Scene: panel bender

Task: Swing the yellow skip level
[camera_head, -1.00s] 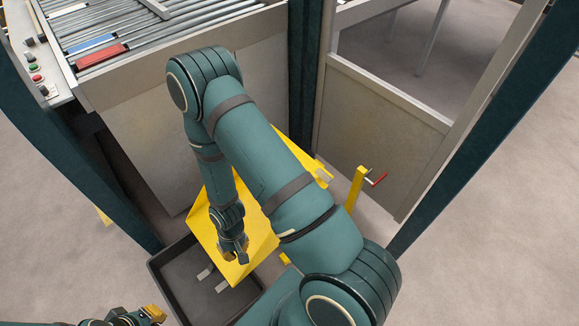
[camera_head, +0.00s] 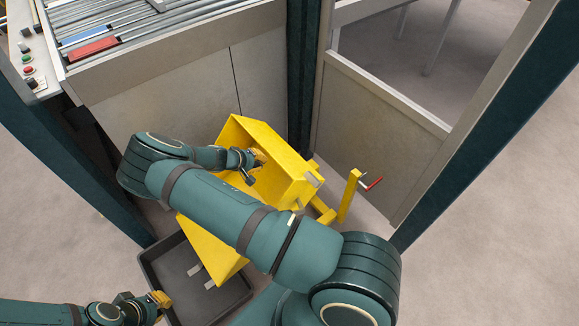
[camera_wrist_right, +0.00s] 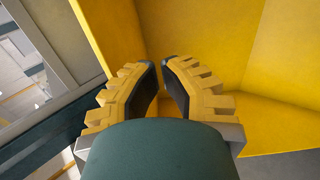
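The yellow skip (camera_head: 283,141) is tilted beside the grey machine panel. Its open inside shows towards me, and its lower end slopes down over the dark tray (camera_head: 150,274). My right arm hides much of its middle. My right gripper (camera_head: 261,158) is at the upper part of the skip, in front of its inner faces. In the right wrist view its two fingers (camera_wrist_right: 162,72) are close together with a thin gap and nothing visible between them. Contact with the skip cannot be told. My left gripper (camera_head: 160,299) is low at the left, by the tray; its finger opening is unclear.
A yellow post (camera_head: 349,195) with a red-handled crank (camera_head: 373,184) stands right of the skip. Dark teal posts (camera_head: 303,80) frame the space. A roller table (camera_head: 150,30) with a button panel (camera_head: 27,62) is at upper left. Open floor (camera_head: 500,220) lies right.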

